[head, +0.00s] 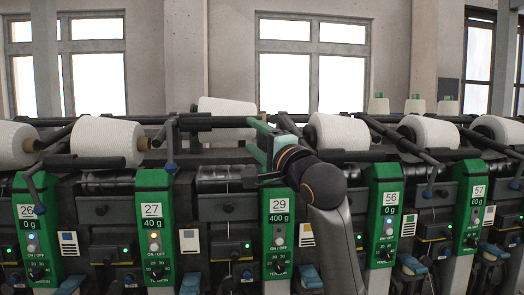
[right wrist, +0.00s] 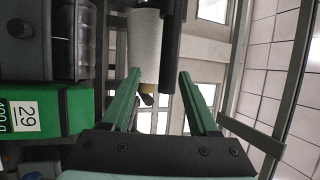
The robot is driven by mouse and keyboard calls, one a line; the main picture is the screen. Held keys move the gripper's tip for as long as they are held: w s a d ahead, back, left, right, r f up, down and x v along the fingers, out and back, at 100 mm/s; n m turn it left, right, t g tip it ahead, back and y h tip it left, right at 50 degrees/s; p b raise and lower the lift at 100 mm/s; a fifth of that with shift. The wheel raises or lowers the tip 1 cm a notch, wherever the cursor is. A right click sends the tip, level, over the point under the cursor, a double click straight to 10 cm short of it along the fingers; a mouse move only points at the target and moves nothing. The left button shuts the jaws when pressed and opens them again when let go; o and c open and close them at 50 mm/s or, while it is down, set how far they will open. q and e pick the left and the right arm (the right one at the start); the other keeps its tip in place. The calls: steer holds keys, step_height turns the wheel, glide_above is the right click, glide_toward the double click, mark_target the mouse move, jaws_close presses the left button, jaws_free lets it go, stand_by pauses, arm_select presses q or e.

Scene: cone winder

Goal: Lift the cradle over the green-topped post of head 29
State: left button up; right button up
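Head 29 has a green panel (head: 279,235) reading 29 and 400 g; it also shows at the left in the right wrist view (right wrist: 45,112). The top of its post is largely hidden behind my right gripper and wrist. The white cone (head: 227,105) left of it sits higher than the neighbouring cones, with the dark cradle bar (head: 214,122) across its front. My right gripper (head: 251,134) is at the bar's right end, its green fingers apart. In the right wrist view, the cone (right wrist: 144,45) and dark bar (right wrist: 171,45) show beyond and between the open fingers; contact cannot be told. My left gripper is not in view.
Head 27's panel (head: 154,225) and cone (head: 107,141) stand to the left. Head 56's panel (head: 385,215) and cone (head: 340,132) stand to the right, close to my right wrist. Dark cradle arms and rails run along the machine's top.

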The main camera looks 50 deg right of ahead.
steer(key=shift+v, duration=1.55)
